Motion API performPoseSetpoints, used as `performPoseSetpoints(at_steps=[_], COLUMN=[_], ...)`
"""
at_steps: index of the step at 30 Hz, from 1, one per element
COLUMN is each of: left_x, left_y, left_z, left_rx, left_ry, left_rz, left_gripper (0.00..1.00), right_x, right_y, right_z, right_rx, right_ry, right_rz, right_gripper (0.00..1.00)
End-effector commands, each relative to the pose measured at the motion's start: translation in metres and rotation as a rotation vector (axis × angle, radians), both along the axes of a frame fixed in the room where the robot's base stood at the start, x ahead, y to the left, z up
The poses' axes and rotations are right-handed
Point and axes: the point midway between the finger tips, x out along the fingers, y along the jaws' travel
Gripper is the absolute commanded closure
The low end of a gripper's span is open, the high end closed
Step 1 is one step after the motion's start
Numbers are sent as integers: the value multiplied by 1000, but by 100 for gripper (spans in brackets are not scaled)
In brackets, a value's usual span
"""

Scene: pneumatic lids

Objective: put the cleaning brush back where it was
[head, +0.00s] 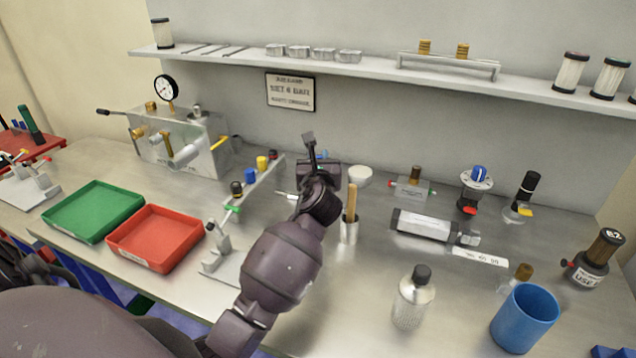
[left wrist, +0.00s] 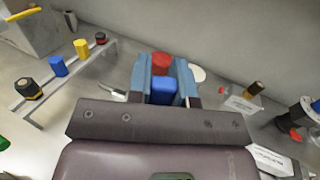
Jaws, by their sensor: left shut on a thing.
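A wooden handle (head: 351,200) stands upright in a small metal cup (head: 349,230); it may be the cleaning brush, but its lower end is hidden. My left gripper (head: 318,165) is behind and left of the cup, low over the back of the bench. In the left wrist view my left gripper (left wrist: 163,85) is shut on a blue piece (left wrist: 162,92). A red piece (left wrist: 160,62) shows just beyond it, between the fingers. I cannot tell whether these are one thing or whether they are the brush. My right gripper is not in view.
A green tray (head: 95,212) and a red tray (head: 155,238) lie at the left. A capped bottle (head: 412,300) and a blue cup (head: 524,318) stand at the front right. A grey cylinder (head: 425,226) lies right of the metal cup. A shelf (head: 380,69) runs above.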

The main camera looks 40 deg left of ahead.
Motion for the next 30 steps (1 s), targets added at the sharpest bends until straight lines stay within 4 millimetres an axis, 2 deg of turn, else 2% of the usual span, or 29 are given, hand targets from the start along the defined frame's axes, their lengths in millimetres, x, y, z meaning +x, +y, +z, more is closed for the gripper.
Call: performPoseSetpoints(at_steps=[3, 8, 17, 29, 30], left_x=[0, 0, 0, 0, 0], left_y=[0, 0, 0, 0, 0], left_z=[-12, -19, -57, -60, -60], left_rx=[1, 0, 0, 2, 2], left_ry=[1, 0, 1, 0, 0], left_rz=[1, 1, 0, 0, 0], left_gripper=[100, 100, 100, 100, 77], right_x=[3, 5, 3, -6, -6], right_y=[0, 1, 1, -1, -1], right_z=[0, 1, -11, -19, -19], right_rx=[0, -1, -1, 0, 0], right_ry=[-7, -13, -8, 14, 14], right_rz=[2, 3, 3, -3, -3], right_gripper=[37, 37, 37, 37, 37])
